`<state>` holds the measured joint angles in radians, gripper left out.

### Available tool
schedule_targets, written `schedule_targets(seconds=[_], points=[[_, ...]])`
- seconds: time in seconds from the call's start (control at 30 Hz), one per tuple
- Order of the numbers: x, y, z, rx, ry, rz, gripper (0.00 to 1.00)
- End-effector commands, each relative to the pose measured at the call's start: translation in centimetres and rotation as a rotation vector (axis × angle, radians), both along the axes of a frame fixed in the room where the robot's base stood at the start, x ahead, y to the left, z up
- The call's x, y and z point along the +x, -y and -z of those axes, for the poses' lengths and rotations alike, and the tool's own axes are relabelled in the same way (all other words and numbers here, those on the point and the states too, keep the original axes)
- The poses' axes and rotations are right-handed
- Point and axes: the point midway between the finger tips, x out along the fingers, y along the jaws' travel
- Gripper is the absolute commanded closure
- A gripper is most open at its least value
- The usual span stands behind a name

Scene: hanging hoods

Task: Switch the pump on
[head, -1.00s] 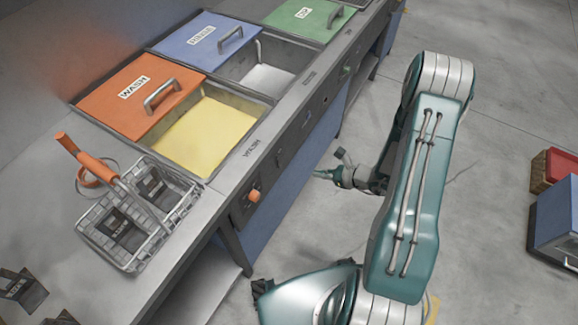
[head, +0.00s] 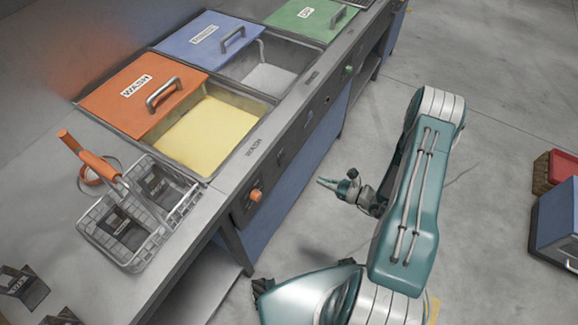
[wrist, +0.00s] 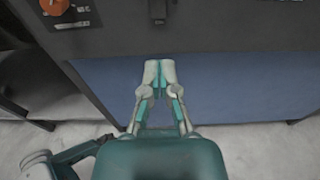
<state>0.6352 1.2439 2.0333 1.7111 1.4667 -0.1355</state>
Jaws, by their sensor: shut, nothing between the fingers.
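My gripper (head: 321,182) is shut and empty. It hangs in the air in front of the blue lower panel (head: 285,200), to the right of the bench front. The wrist view shows its fingertips (wrist: 159,66) together, below the dark control strip (wrist: 215,25). An orange knob (head: 256,196) sits on that strip; it also shows in the wrist view (wrist: 54,6), up and left of the fingers. A small dark control (wrist: 157,10) is above the fingertips in the wrist view. No pump label is readable, so I cannot tell which control is the pump's.
The wash tank (head: 208,128) holds yellow liquid beside its orange lid (head: 130,105). A wire basket (head: 130,225) with an orange handle stands on the bench. Blue and green lids (head: 315,18) lie farther back. Open floor (head: 480,200) lies to the right, with a red crate (head: 563,168) at the edge.

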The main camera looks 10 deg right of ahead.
Motion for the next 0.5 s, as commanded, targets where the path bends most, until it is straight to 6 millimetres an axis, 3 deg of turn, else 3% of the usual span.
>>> schedule_targets(seconds=[0.5], points=[[6.3,-6.9,1.1,-0.001,0.002,-0.006,1.0]])
